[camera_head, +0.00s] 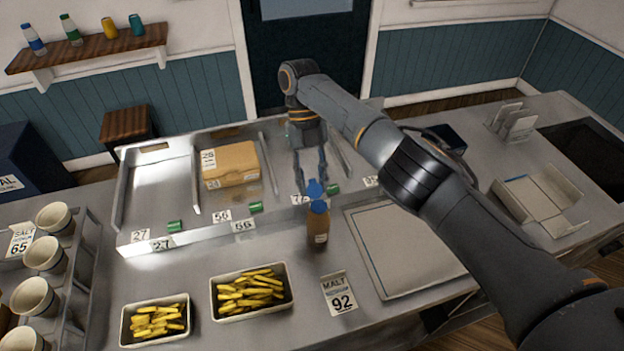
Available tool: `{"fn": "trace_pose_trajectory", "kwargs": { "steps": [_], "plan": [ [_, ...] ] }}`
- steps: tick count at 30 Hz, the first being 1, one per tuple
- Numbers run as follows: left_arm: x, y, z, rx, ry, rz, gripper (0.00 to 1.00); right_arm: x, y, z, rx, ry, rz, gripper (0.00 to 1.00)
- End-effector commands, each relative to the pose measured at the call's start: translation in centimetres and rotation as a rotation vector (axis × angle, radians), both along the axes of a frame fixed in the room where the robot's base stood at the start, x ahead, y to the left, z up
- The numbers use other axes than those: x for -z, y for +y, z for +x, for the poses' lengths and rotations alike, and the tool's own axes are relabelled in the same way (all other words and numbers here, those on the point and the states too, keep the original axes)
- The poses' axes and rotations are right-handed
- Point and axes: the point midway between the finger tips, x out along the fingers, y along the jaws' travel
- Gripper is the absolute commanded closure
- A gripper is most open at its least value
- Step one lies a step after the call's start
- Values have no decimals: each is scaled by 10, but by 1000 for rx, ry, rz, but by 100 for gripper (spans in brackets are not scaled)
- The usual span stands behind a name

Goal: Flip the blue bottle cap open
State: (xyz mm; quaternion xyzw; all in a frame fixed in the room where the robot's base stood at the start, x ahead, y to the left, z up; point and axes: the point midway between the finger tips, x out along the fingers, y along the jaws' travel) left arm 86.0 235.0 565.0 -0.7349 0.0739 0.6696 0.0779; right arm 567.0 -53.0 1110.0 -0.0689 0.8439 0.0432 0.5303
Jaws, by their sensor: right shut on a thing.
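A brown bottle (318,232) with a pale label stands upright on the steel counter, at the front edge of the metal trough. Its blue cap (315,188) shows at the top, between and just below the fingertips of my right gripper (314,178). The right gripper reaches down from above and behind the bottle and is shut on the blue cap. The fingers partly cover the cap, so I cannot tell how far its lid is raised. My left gripper is not in view.
A malt card (339,293) marked 92 stands right of two trays of chips (252,292). A flat board (405,250) lies to the right. The trough (155,195) holds a cardboard box (230,165). Cups (42,254) stand in a rack at left.

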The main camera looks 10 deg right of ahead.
Motion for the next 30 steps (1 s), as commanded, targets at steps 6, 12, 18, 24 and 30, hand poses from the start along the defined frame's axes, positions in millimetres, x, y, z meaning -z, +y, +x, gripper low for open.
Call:
{"fn": "trace_pose_trajectory", "kwargs": {
  "steps": [6,12,18,24,30],
  "plan": [
    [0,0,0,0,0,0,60,2,0,-1,2,2,-1,45],
    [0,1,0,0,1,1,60,1,0,0,1,0,0,45],
    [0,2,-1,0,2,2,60,-6,0,1,0,-5,-1,45],
    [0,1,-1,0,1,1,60,-24,-1,2,0,-6,-4,45],
    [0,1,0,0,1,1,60,-60,-1,1,0,-6,-4,45]
  ]
}}
